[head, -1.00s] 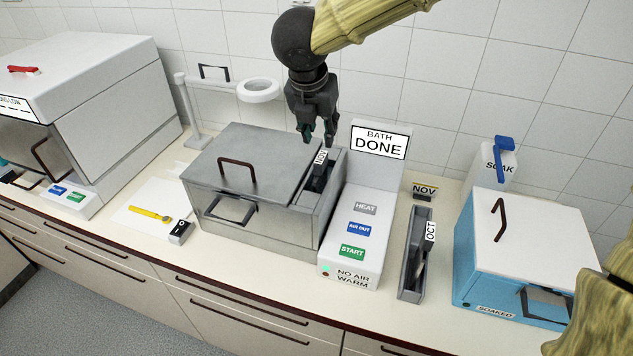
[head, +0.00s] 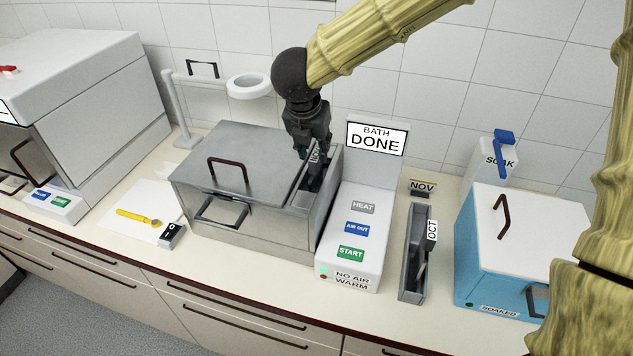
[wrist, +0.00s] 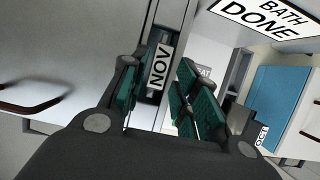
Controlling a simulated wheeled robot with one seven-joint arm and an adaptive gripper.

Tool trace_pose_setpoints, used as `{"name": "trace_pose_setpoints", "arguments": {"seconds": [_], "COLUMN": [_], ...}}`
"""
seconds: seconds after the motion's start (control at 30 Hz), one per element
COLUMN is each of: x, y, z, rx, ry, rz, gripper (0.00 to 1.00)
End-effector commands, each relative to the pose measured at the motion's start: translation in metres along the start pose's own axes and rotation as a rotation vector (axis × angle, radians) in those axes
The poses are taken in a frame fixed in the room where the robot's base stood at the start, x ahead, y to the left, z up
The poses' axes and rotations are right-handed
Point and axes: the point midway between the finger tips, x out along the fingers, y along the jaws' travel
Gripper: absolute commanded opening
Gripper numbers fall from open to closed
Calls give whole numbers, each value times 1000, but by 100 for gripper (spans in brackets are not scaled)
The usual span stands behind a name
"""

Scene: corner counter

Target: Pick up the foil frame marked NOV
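The foil frame marked NOV (head: 315,156) stands in the narrow open slot at the right end of the grey metal bath (head: 240,160). Its white NOV tag (wrist: 160,67) shows clearly in the wrist view; its lower part is dark and hidden in the slot. My gripper (head: 309,156) has come down over the tag from above. In the wrist view my gripper (wrist: 158,72) is open, with one green-padded finger on each side of the tag. The tag sits nearer the left finger, and a gap shows on its right. I cannot tell whether the left finger touches it.
A BATH DONE sign (head: 377,138) rises behind the button panel (head: 356,230), right of the slot. A grey holder (head: 412,275) with a frame marked OCT (head: 432,232) stands further right, before a blue SOAKED box (head: 480,265). A ring stand (head: 249,86) stands behind the bath.

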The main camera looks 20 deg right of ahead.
Motion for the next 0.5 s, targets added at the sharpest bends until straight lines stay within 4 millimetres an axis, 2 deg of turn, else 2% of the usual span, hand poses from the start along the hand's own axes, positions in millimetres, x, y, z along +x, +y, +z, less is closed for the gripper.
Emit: {"name": "trace_pose_setpoints", "arguments": {"seconds": [0.5], "x": [46], "y": [-1], "z": [-4], "rx": [-1], "ry": [2], "rz": [-1], "gripper": [30]}}
